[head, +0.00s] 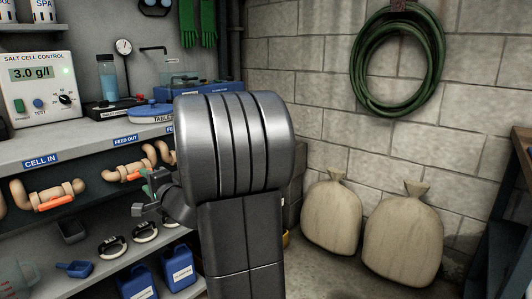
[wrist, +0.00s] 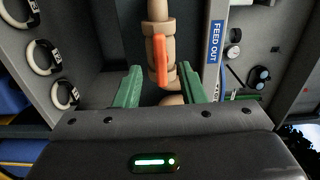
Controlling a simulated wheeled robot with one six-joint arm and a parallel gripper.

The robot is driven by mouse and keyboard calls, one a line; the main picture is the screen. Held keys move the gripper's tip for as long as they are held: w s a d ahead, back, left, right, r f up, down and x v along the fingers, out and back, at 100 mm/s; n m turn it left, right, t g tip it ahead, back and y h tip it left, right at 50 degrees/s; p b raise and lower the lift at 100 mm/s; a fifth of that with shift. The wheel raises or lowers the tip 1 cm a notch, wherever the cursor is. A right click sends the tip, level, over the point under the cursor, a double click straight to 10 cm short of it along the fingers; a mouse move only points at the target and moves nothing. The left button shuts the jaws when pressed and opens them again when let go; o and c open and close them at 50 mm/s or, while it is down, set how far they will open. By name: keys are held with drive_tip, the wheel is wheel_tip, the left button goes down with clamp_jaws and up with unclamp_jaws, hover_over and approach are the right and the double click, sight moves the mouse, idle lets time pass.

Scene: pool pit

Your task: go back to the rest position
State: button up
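My gripper (wrist: 161,70) shows in the wrist view as two green fingers spread wide apart, with nothing held between them. Beyond and between the fingers is a tan pipe valve (wrist: 157,28) with an orange handle (wrist: 160,60) lying along the pipe; gaps show on both sides of it. In the head view my gripper (head: 150,195) is small and partly hidden by my arm, in front of the shelf unit near the FEED OUT valve (head: 122,172).
The CELL IN valve (head: 48,196) is at left. Black-and-white rings (head: 145,232) and blue jugs (head: 178,266) stand below. The salt cell control box (head: 38,85) is on the counter. Two sacks (head: 403,240) lean on the block wall under a green hose (head: 397,105).

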sight(141, 177)
drive_tip(key=x, duration=0.3)
drive_tip(key=shift+w+a, duration=0.2)
drive_tip(key=shift+a, duration=0.1)
drive_tip(key=shift+w+a+m, duration=0.1)
drive_tip(key=shift+w+m, duration=0.05)
drive_tip(key=shift+m, duration=0.15)
drive_tip(key=shift+r+m, duration=0.2)
drive_tip(key=shift+m, duration=0.2)
drive_tip(key=m+p, duration=0.5)
drive_tip(key=p, duration=0.1)
drive_tip(key=shift+r, duration=0.2)
drive_tip(key=shift+f+m+p, duration=0.15)
drive_tip(key=shift+m+p, duration=0.25)
